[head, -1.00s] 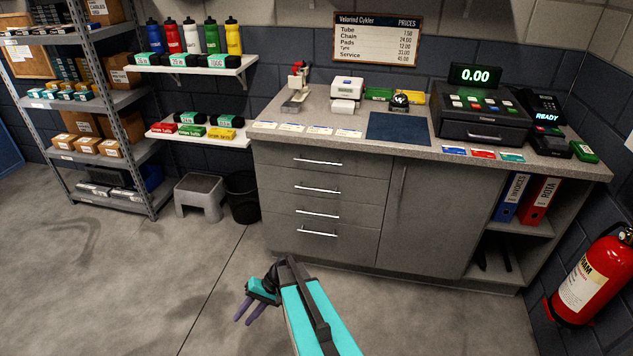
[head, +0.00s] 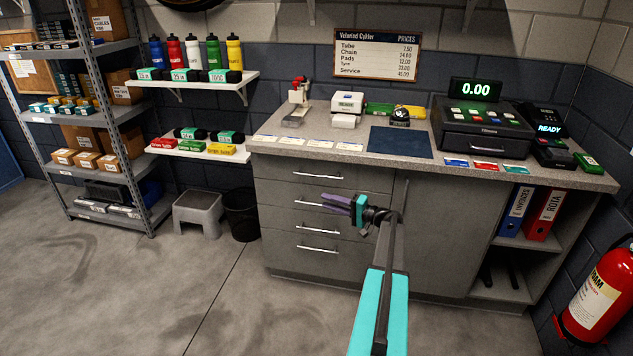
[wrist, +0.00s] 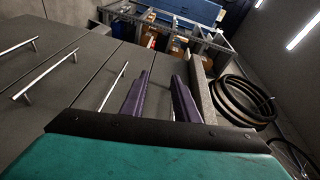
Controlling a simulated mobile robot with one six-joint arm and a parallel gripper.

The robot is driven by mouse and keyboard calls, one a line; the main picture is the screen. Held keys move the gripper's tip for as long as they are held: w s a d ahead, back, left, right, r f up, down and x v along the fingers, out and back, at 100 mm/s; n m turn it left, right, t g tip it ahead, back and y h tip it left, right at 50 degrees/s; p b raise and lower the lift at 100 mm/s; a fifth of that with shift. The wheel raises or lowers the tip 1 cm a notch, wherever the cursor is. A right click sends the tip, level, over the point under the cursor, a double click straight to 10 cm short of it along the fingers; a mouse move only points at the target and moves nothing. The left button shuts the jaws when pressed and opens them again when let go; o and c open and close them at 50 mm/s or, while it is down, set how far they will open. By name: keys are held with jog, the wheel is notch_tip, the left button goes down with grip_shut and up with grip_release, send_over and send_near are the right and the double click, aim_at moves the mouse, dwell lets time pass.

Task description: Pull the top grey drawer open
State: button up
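The top grey drawer (head: 285,168) is the uppermost in the stack at the left of the cabinet, and it looks shut, flush with its neighbours. Its silver bar handle (head: 318,176) is horizontal. In the head view my gripper (head: 335,202) points left, overlapping the second drawer's handle. In the wrist view the picture is turned on its side. My gripper (wrist: 158,95) is open, with two purple fingers apart and nothing between them. A handle, seemingly the top drawer's (wrist: 113,88), lies just left of the left finger, apart from it.
The grey countertop (head: 350,140) overhangs the drawers; its edge (wrist: 200,92) shows right of my fingers. Lower drawers have similar handles (head: 318,249). A cabinet door (head: 440,220) stands to the right. A step stool (head: 198,212) and black bin (head: 241,214) stand left; the floor in front is clear.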

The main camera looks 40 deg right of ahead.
jog(key=t+h, duration=0.1)
jog(key=t, duration=0.1)
send_near(318, 176)
jog(key=a+v, duration=0.1)
jog(key=v, duration=0.3)
jog(key=shift+w+d+r+m, duration=0.15)
jog(key=shift+d+m, duration=0.25)
jog(key=shift+d, duration=0.15)
jog(key=x, duration=0.4)
jog(key=p+x, duration=0.1)
jog(key=x, duration=0.4)
jog(key=p+x, duration=0.1)
jog(key=x, duration=0.3)
jog(key=shift+w+f, duration=0.3)
jog(key=shift+w, duration=0.1)
